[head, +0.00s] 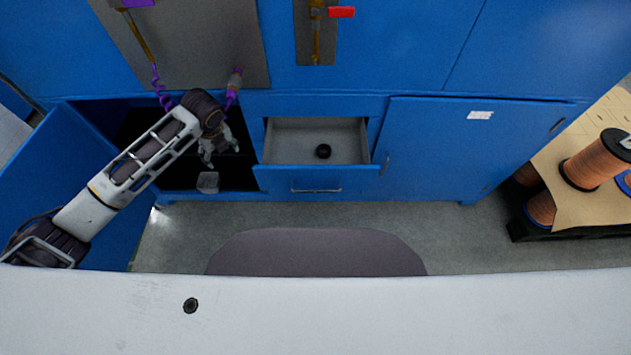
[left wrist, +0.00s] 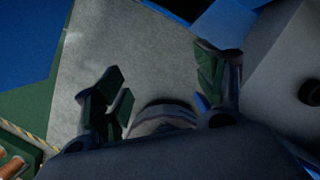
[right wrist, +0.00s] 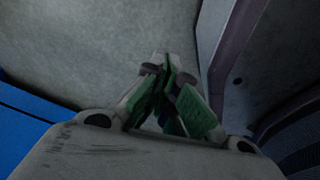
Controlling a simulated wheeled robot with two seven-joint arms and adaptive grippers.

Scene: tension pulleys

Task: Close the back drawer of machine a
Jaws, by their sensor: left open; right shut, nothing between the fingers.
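The blue machine's drawer (head: 316,178) is pulled open in the head view, with its grey inside and a small black round object (head: 323,151) showing. In the left wrist view the drawer's grey side (left wrist: 268,75) is at the right. My left gripper (head: 208,155) is just left of the drawer, in front of the dark open cabinet bay. It also shows in the left wrist view (left wrist: 165,82), open, with nothing between its fingers. My right gripper (right wrist: 168,78) shows only in the right wrist view, shut and empty over grey floor.
A blue cabinet door (head: 65,175) stands open at the left, beside my left arm. A closed blue door (head: 455,145) is right of the drawer. Grey floor (head: 480,240) is clear before the cabinet.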

